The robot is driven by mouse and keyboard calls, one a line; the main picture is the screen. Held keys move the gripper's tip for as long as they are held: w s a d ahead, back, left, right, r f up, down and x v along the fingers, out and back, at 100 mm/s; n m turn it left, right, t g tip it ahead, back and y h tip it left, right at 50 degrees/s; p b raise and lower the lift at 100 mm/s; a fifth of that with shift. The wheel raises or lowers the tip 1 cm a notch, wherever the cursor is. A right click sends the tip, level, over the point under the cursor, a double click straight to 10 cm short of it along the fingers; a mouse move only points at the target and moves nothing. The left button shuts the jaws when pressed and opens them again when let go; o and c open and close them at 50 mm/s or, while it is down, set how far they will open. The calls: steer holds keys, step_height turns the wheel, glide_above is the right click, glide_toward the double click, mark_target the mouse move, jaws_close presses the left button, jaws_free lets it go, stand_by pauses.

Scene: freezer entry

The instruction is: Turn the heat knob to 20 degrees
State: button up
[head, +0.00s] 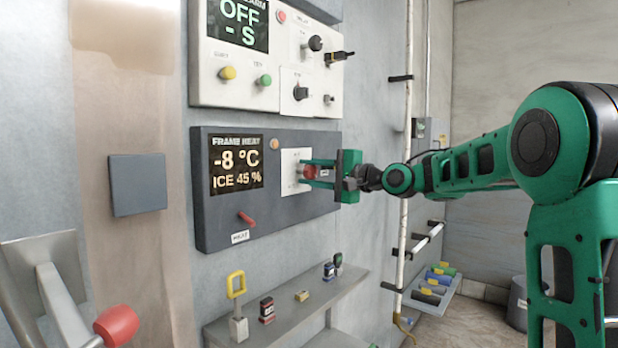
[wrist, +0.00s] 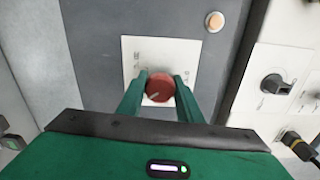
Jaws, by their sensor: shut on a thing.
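The heat knob (head: 309,172) is a round red knob on a white plate on the dark grey frame heat panel (head: 215,225). The knob also shows in the wrist view (wrist: 160,87), with a light pointer line on its face. The panel's display (head: 237,165) reads "FRAME HEAT", -8 °C and ICE 45 %. My gripper (head: 318,173) reaches the panel from the right. In the wrist view its two green fingers (wrist: 159,95) are shut on the knob, one on each side. The dial marks on the plate are too small to read.
A white panel (head: 245,90) with an "OFF - S" display, buttons and black knobs is above. A shelf (head: 290,305) with small items sticks out below. A red-tipped handle (head: 116,326) is at lower left.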

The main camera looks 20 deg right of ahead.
steer(key=o, duration=1)
steer(key=shift+w+d+f, duration=0.15)
steer(key=shift+d, duration=0.3)
steer(key=shift+o, duration=0.2)
steer(key=shift+a, duration=0.2)
steer(key=v, duration=1)
steer(key=shift+s+d, duration=0.2)
steer(key=shift+s, duration=0.15)
